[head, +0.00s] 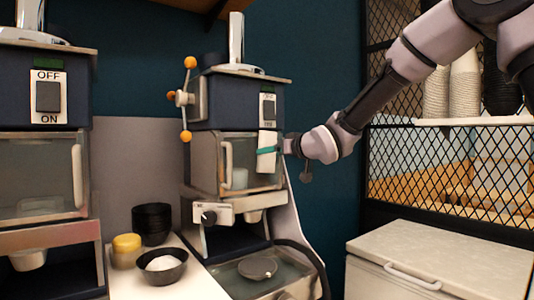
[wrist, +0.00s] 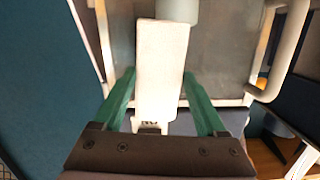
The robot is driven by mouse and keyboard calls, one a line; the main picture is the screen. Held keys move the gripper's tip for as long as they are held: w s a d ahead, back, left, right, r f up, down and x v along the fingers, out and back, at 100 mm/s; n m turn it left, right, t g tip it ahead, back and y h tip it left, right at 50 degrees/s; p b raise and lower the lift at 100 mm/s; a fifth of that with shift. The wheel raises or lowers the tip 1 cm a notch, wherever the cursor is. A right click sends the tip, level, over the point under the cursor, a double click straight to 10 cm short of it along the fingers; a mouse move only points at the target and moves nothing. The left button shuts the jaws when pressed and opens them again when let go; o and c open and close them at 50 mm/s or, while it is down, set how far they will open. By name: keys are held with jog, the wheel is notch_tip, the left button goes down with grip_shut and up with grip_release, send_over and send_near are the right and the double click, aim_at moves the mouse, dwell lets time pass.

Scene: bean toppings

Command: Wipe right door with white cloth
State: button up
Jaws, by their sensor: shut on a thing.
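The white cloth (head: 267,163) is an upright white piece at the right part of the right machine's door (head: 208,165); I cannot tell whether it touches the door. My gripper (head: 267,150) comes in from the right, its teal fingers across the cloth. In the wrist view the cloth (wrist: 163,55) stands between the fingertips of my gripper (wrist: 159,76). The fingers are shut on it. The glass door (wrist: 225,45) lies behind the cloth, with its handle (wrist: 290,45) at the right. The cloth hides part of the door.
The right machine has a switch (head: 268,107) above the cloth and an orange-knobbed wheel (head: 183,98) at its left. A white chest (head: 440,252) stands at lower right.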

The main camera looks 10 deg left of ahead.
jog(key=shift+w+d, duration=1.4)
jog(key=shift+w, duration=0.25)
jog(key=f+v, duration=0.1)
jog(key=v, duration=0.5)
jog(key=shift+s, duration=0.15)
jog(key=v, duration=0.2)
jog(key=shift+s+d+f, duration=0.15)
jog(key=shift+s+d, duration=0.15)
